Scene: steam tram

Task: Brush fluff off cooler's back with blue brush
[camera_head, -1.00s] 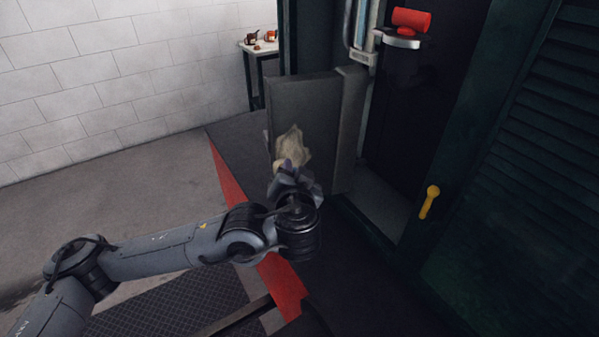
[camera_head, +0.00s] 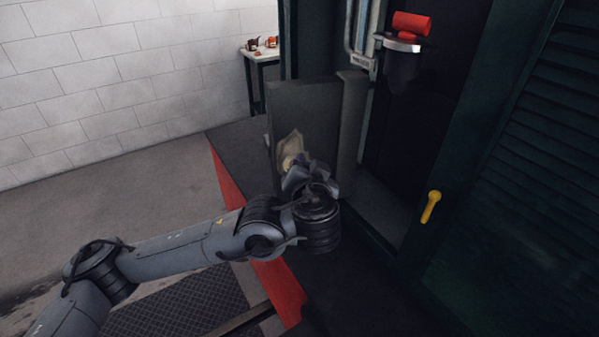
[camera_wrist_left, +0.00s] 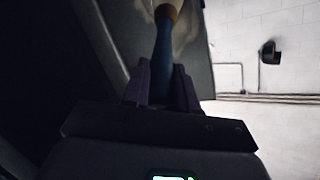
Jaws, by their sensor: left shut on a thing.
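My left gripper (camera_head: 298,178) is shut on the blue brush (camera_wrist_left: 165,58). Its blue handle rises between the two fingers in the left wrist view, with a brown collar (camera_wrist_left: 165,13) at the top. The cooler appears to be the dark grey upright panel (camera_head: 312,105) in the head view. A pale beige, ragged patch of fluff (camera_head: 289,145) shows against its face, just above the gripper. The brush is mostly hidden behind the gripper there. Whether the bristles touch the fluff or the panel, I cannot tell. My right gripper is not in view.
A dark doorway stands right of the panel, with a red cylinder (camera_head: 411,24) on a bracket and a yellow handle (camera_head: 430,206). A louvred dark green wall (camera_head: 540,130) closes the right. A small table (camera_head: 262,57) stands at the back. The grey floor at left is open.

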